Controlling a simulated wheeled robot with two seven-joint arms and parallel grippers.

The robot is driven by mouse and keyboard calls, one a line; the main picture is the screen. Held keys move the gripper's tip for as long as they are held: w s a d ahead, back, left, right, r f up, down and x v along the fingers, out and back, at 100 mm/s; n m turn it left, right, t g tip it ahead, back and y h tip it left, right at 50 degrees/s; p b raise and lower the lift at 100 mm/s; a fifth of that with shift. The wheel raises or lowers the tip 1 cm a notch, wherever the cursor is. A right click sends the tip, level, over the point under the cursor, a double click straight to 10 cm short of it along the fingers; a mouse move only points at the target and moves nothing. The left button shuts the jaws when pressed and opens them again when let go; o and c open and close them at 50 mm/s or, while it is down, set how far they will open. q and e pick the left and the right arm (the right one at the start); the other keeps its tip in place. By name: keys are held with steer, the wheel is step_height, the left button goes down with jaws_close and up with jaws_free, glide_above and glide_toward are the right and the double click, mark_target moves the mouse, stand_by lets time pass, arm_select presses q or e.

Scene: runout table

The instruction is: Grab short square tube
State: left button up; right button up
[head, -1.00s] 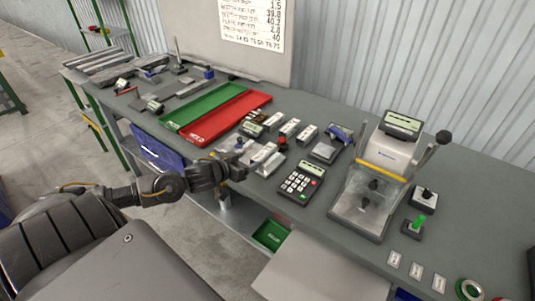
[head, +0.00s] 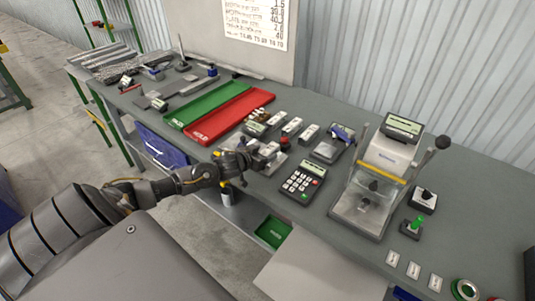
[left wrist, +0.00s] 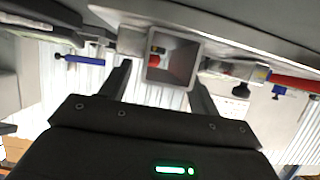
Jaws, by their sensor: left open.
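The short square tube (left wrist: 182,62) shows in the left wrist view as a grey square end with a hollow opening facing me, lying level. My left gripper (head: 256,161) is open; in the left wrist view its two dark fingers stand left and right of the tube, with gaps between them and its walls. In the head view the gripper is at the table's front edge, left of the calculator, and partly hides the tube's spot. Whether the fingertips reach past the tube's end, I cannot tell. My right gripper is not in view.
A calculator (head: 303,181) lies right of my gripper, and a red tray (head: 230,117) and a green tray (head: 207,104) lie behind left. Several small blocks and gauges crowd the table behind the gripper. A clear-shielded machine (head: 367,195) stands further right.

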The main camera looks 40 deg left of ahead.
arm_select(q)
steer(key=c, duration=1.1)
steer(key=shift+c, duration=0.2)
steer(key=shift+r, duration=0.6)
steer(key=shift+s+r, duration=0.2)
steer(key=shift+r, duration=0.95)
steer(key=w+r+b+v, duration=0.1)
steer(key=r+v, duration=0.2)
steer(key=v, duration=1.3)
